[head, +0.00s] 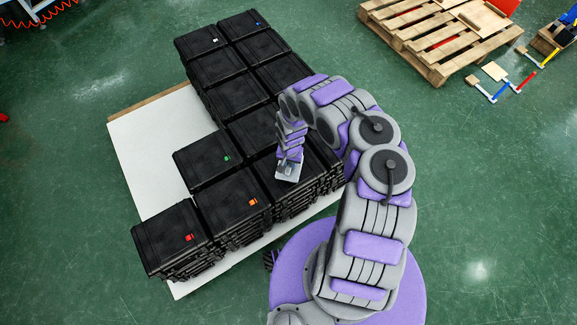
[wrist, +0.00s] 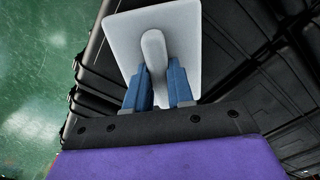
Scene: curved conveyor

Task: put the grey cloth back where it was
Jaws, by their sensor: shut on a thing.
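The grey cloth (wrist: 184,30) shows in the wrist view as a light grey, flat square with a raised rounded ridge in its middle. My gripper (wrist: 158,72) has its two blue fingers on either side of that ridge and is shut on it. In the head view the cloth (head: 288,172) is a small pale patch at the end of my arm, over the black cases at the front right of the stack. My gripper (head: 289,157) points down there. I cannot tell whether the cloth touches the case below it.
Several stacked black cases (head: 227,202) stand on a white board (head: 150,150), with bare board at its left. Some have coloured tags. A wooden pallet (head: 440,40) lies at the top right with loose tools (head: 497,75) beside it.

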